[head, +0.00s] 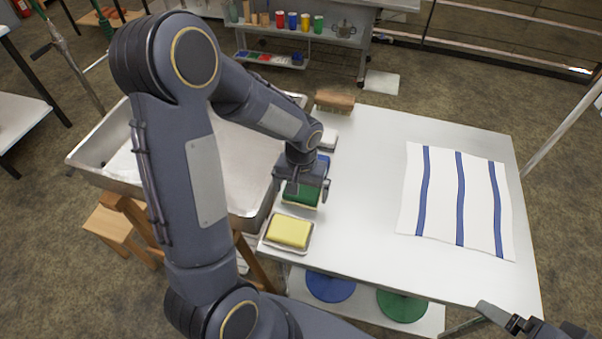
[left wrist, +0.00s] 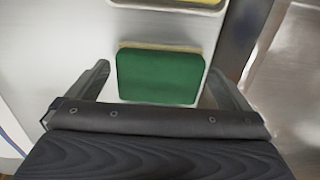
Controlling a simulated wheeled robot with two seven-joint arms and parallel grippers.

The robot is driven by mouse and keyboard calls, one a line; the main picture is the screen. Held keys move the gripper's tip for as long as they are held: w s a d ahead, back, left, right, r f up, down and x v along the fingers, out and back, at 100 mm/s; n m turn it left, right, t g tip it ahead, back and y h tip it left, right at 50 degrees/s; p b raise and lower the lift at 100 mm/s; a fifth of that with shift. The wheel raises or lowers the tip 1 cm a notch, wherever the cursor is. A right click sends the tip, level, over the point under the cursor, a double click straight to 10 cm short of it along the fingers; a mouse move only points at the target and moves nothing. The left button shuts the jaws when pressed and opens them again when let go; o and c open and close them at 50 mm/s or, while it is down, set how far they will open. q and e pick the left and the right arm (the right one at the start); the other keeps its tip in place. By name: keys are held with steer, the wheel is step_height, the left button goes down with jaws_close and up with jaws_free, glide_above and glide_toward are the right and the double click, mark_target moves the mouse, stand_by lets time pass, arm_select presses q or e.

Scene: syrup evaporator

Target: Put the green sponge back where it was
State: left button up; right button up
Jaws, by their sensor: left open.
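The green sponge (head: 301,196) is near the left edge of the white table, behind the yellow sponge (head: 289,231) in its shallow dish. My left gripper (head: 304,187) is open above it, pointing down. In the left wrist view the green sponge (left wrist: 157,77) shows between the two spread fingers, with gaps on both sides. Whether a dish lies under it is unclear. A blue item (head: 323,164), partly hidden by my gripper, is just behind. My right gripper (head: 533,324) is at the lower right corner, cut off by the frame; its opening is unclear.
A white tray or block (head: 328,139) and a wooden brush (head: 334,100) stand farther back along the table's left edge. A blue-striped cloth (head: 440,205) lies at the right. A metal pan (head: 90,177) adjoins the left. The middle of the table (head: 365,180) is clear.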

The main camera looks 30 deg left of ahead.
mark_target(301, 192)
arm_select(q)
step_height(301, 192, up, 10)
steer(key=r, duration=0.1)
steer(key=s+d+r+t+h, duration=0.2)
steer(key=s+r, duration=0.1)
steer(key=s, duration=0.5)
steer(key=s+d+r+m+t+h, duration=0.1)
steer(key=s+d+r+t, duration=0.1)
steer(key=s, duration=0.6)
steer(key=shift+s+r+t+h, duration=0.25)
steer(key=shift+r+t+h, duration=0.15)
steer(key=shift+r+t, duration=0.35)
steer(key=shift+f, duration=0.1)
